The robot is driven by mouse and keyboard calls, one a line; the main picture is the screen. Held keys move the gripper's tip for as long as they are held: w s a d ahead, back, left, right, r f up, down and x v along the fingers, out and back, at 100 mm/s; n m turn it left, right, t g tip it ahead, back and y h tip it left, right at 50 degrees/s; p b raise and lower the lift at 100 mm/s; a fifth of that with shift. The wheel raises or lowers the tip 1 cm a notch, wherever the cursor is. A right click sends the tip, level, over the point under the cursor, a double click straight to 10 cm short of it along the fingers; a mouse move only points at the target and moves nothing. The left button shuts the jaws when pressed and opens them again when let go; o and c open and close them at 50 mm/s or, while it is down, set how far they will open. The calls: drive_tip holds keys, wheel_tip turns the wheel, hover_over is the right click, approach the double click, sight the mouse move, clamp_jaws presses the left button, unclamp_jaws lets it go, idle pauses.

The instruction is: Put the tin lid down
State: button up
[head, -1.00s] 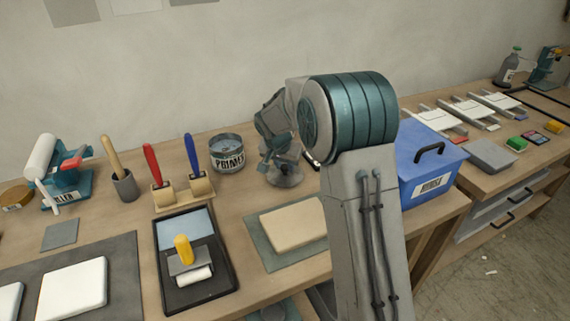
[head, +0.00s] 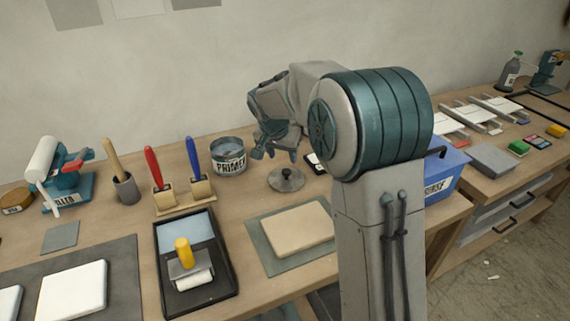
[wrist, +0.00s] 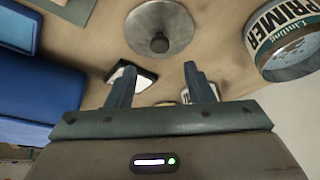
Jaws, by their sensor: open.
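The tin lid (head: 286,180) is a round grey disc with a dark knob in its middle. It lies flat on the bench to the right of the primer tin (head: 229,156), which stands open at the top. In the wrist view the lid (wrist: 160,32) is beyond my fingertips, apart from them, and the tin (wrist: 288,40) is at the upper right. My gripper (head: 276,157) is above the bench just behind the lid. In the wrist view my gripper (wrist: 161,80) is open, with nothing between its two fingers.
A beige slab (head: 297,229) on a grey-green mat lies in front of the lid. A blue lidded box (head: 446,170) stands to the right, behind my arm.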

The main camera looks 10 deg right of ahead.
drive_tip(key=s+d+r+n+y, duration=0.1)
drive_tip(key=s+d+r, duration=0.15)
drive_tip(key=s, duration=0.55)
drive_tip(key=s+d+r+n, duration=0.1)
drive_tip(key=s+r+n, duration=0.15)
drive_tip(key=s, duration=0.55)
drive_tip(key=s+d+f+n, duration=0.1)
drive_tip(key=s+f, duration=0.1)
drive_tip(key=s, duration=0.6)
drive_tip(key=s+d+f+n+g+y, duration=0.1)
drive_tip(key=s+f, duration=0.1)
drive_tip(key=s, duration=0.6)
drive_tip(key=shift+s, duration=0.15)
drive_tip(key=shift+d, duration=0.1)
